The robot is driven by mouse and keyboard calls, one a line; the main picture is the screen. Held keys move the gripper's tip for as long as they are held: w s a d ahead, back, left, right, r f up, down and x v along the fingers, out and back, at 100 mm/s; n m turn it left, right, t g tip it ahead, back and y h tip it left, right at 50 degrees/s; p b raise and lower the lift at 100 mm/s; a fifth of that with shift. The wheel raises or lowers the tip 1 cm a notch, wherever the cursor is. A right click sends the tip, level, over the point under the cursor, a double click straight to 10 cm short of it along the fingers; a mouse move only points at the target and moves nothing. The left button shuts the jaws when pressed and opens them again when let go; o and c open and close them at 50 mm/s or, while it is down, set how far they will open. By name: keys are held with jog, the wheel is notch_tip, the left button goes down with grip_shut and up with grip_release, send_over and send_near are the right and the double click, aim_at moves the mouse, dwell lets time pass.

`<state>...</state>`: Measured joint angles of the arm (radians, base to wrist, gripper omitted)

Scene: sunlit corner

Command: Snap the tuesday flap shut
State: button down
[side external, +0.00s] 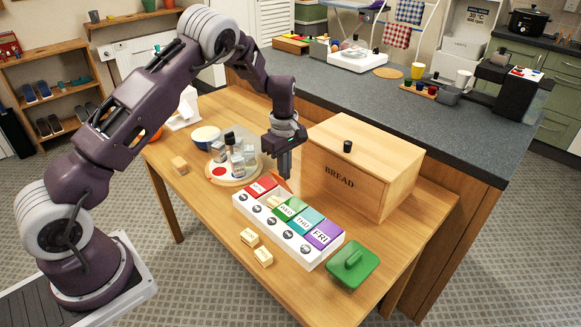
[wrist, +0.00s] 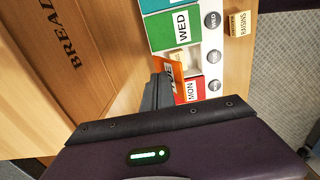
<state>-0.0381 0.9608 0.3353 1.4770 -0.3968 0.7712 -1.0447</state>
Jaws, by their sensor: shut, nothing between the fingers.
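A white day box (side external: 280,237) lies on the wooden table with coloured flaps. The red MON (side external: 261,187), green WED (side external: 287,209), teal THU (side external: 303,221) and purple FRI (side external: 323,234) flaps lie flat. The orange Tuesday flap (wrist: 167,70) stands raised on the bread-box side, and its compartment is open with something tan (side external: 273,201) inside. My gripper (side external: 284,174) is shut and empty, pointing down behind the flap, between it and the bread box. In the wrist view my fingertips (wrist: 158,88) are close beside the flap; contact is unclear.
A wooden bread box (side external: 355,172) stands close behind the day box. A round tray (side external: 234,170) with jars is to the left. Small raisin boxes (side external: 250,237) lie in front, and a green lidded item (side external: 352,264) is at the right. The front table edge is fairly clear.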

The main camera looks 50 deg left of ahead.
jog(key=shift+s, duration=0.15)
jog(key=shift+s+f, duration=0.35)
jog(key=shift+s, duration=0.55)
jog(key=shift+s+f, duration=0.3)
jog(key=shift+s, duration=0.55)
jog(key=shift+s+f, duration=0.75)
jog(key=shift+f, duration=0.45)
jog(key=shift+r, duration=0.1)
